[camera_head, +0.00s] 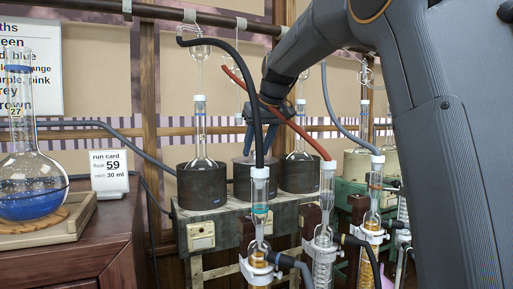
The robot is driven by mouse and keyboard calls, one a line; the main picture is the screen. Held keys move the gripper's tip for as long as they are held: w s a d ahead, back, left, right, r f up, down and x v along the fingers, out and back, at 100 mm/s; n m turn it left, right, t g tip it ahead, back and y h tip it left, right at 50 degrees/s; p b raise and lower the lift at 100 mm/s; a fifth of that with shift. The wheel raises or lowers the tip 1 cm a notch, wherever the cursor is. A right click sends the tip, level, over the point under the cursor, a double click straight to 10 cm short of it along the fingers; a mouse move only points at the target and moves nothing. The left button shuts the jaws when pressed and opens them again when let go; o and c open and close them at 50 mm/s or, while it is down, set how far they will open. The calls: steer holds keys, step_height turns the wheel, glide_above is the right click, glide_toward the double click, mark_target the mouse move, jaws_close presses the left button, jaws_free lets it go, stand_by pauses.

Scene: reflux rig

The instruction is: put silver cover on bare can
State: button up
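Three dark cans stand in a row on the bench behind the glassware. The left can (201,187) holds a round glass flask with a long neck. The middle can (241,183) has no flask neck rising from it; a pale grey surface shows at its top, and I cannot tell whether that is the silver cover or the can's inside. The right can (300,175) shows something glassy at its top. My gripper (262,148) points down just above the middle can. Its fingers look apart, with no held thing visible between them, though a black hose partly hides them.
The black hose (243,75) and a red hose (277,115) arch across my gripper's area to upright glass columns (260,190) in front. A flask of blue liquid (32,180) and a run card (109,173) stand on the left cabinet. A rail (150,12) runs above.

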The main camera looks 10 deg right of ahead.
steer(key=shift+r+p, duration=0.3)
steer(key=shift+r, duration=0.15)
steer(key=b+v, duration=0.2)
steer(key=v, duration=1)
steer(key=shift+r, duration=0.15)
